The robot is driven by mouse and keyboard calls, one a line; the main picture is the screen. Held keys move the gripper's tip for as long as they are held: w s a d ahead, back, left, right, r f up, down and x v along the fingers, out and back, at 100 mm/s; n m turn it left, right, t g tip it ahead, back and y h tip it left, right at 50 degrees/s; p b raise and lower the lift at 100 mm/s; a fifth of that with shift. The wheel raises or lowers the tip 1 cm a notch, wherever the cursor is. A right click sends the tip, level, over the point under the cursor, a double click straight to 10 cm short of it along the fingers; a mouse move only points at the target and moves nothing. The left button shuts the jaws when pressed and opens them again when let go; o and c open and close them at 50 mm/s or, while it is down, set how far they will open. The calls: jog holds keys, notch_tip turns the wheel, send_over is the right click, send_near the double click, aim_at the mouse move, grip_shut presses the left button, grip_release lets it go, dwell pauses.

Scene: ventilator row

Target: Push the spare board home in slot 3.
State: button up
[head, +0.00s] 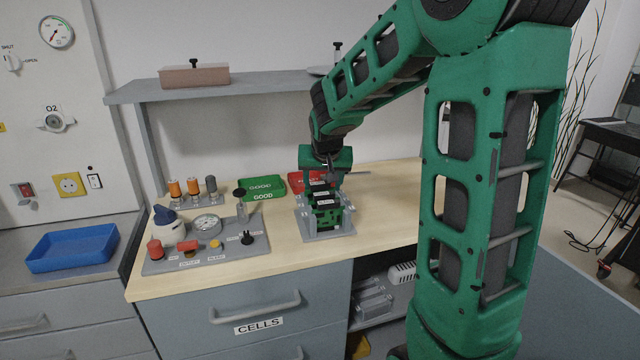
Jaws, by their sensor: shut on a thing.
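A grey slotted rack (326,235) stands on the wooden bench, with green boards (328,216) in it that carry dark, labelled top edges. My gripper (327,180) is over the back part of the rack, pointing down, and is shut on a board there, which I take to be the spare board. The fingers and the held board's lower part are hidden or too small to make out. I cannot tell the slot numbers or how deep the board sits.
Left of the rack are a green GOOD tray (262,187) and a grey panel (215,250) with a gauge and knobs. A red tray (300,180) lies just behind the rack. A shelf (250,86) runs above the bench. Bare bench top (395,205) lies to the right.

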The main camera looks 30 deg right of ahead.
jog(key=shift+f, duration=0.45)
dwell(0.3)
jog(key=o, duration=1.2)
jog(key=shift+r, duration=0.15)
jog(key=shift+r, duration=3.4)
